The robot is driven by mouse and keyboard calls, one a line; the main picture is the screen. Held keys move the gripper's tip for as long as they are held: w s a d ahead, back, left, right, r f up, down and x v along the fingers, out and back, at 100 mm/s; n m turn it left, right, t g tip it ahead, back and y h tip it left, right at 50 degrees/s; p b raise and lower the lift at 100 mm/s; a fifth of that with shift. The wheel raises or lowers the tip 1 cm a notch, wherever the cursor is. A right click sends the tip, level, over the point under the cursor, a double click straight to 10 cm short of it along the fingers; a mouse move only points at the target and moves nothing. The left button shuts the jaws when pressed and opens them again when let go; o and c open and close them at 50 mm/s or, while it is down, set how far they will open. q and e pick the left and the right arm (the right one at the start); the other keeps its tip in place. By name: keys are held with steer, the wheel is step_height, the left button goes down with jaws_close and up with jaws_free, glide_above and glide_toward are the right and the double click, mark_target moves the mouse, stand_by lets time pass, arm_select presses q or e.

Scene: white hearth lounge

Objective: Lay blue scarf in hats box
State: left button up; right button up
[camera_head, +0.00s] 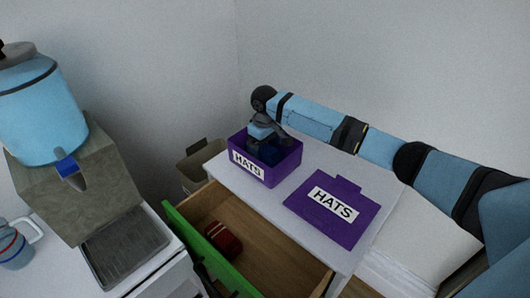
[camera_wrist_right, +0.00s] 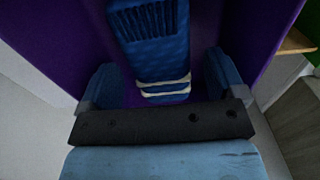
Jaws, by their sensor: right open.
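The purple hats box (camera_head: 283,172) stands open on the white top of a drawer unit, with a "HATS" label on its front. The blue scarf (camera_wrist_right: 150,55) lies inside the box in the right wrist view, with cream stripes and a fringe-like ribbed end. In the head view it is mostly hidden under my gripper. My right gripper (camera_wrist_right: 165,85) is open inside the box, its fingers on either side of the scarf and apart from it. It also shows over the box in the head view (camera_head: 266,143). My left gripper is not in view.
A purple "HATS" lid (camera_head: 333,208) lies flat right of the box. Below, a green-fronted drawer (camera_head: 205,250) is open with a red rolled item (camera_head: 223,239) inside. A blue dispenser (camera_head: 42,110) stands at left, and a bin (camera_head: 196,168) is behind.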

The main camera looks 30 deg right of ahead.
mark_target(265, 149)
step_height(265, 149, up, 9)
stand_by(0.7)
